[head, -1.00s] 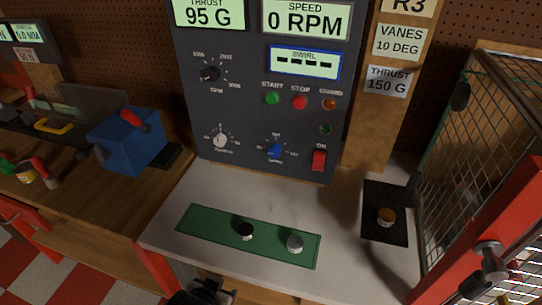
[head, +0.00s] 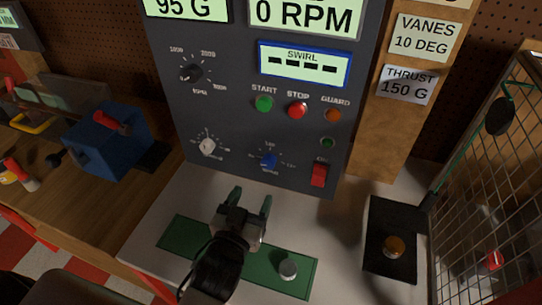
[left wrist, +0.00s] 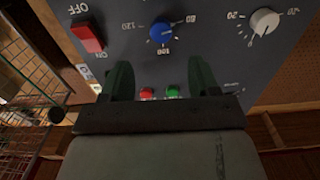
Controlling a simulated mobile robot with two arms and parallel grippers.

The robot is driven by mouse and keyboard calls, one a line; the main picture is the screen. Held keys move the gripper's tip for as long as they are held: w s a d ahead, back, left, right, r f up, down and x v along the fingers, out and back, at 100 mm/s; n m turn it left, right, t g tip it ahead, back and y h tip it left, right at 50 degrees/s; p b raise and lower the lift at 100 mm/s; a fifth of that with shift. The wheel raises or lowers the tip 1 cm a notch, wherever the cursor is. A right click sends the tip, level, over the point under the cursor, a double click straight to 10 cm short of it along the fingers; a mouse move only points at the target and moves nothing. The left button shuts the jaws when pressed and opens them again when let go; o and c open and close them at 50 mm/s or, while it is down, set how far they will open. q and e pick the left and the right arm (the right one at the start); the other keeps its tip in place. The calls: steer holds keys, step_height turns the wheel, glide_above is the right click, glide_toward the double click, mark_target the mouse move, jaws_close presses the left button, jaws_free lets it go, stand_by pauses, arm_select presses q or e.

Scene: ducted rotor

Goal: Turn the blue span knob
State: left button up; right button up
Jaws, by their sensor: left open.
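The blue span knob (head: 269,160) sits low on the dark control panel, left of a red switch. In the left wrist view, which shows the panel inverted, the blue knob (left wrist: 162,32) is just beyond the fingertips, with scale marks around it. My left gripper (head: 250,202) is open and empty, in front of and below the knob in the head view, fingers pointing at the panel. Its two fingers (left wrist: 160,78) stand apart in the wrist view, with a gap to the knob. My right gripper is not in view.
A white knob (head: 207,146) is left of the blue one; the red switch (head: 319,174) is right. Green start (head: 264,103) and red stop (head: 297,110) buttons are above. A wire cage (head: 480,190) stands at the right. A green plate (head: 300,285) with a silver knob lies below.

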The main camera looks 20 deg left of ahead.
mark_target(267, 165)
arm_select(q)
steer(key=w, duration=0.1)
steer(key=w+p, duration=0.1)
steer(key=w, duration=0.2)
steer(key=shift+w+r+p, duration=0.3)
steer(key=shift+w+r, duration=0.05)
steer(key=shift+r, duration=0.05)
steer(key=w, duration=0.4)
steer(key=shift+d+f+p, duration=0.1)
steer(key=shift+f+p, duration=0.1)
steer(key=shift+p, duration=0.15)
steer(key=shift+w, duration=0.35)
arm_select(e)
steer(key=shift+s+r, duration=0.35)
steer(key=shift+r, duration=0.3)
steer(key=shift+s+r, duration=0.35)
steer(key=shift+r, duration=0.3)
